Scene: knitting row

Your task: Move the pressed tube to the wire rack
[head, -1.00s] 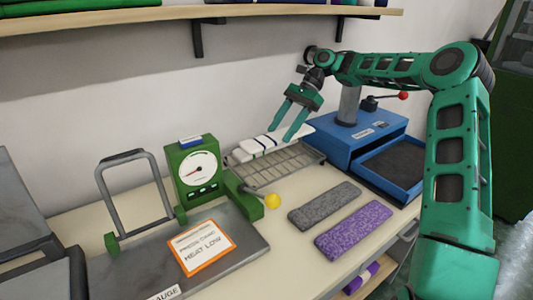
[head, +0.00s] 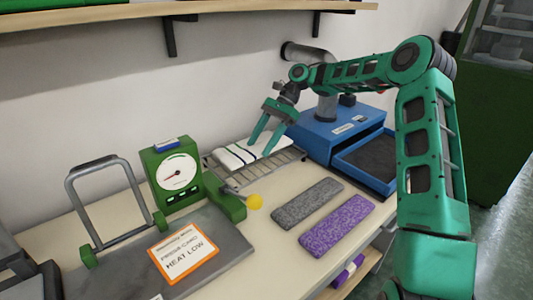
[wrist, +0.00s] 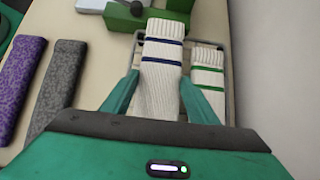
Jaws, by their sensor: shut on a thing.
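A white knitted tube with dark blue stripes (wrist: 162,72) lies lengthwise between the fingers of my gripper (wrist: 160,80), which is shut on it. In the head view my gripper (head: 259,150) is low over the wire rack (head: 268,170). The held tube is at or just above the rack; I cannot tell whether it touches. A second white tube with green stripes (wrist: 208,76) lies on the rack beside it, on the wall side. The fingers hide part of the tubes in the head view.
A green dial gauge (head: 176,175) stands left of the rack, with a yellow-knobbed lever (head: 254,202). A blue press (head: 345,128) with an open drawer stands to the right. Grey (head: 307,204) and purple (head: 336,226) fabric strips lie in front on the table.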

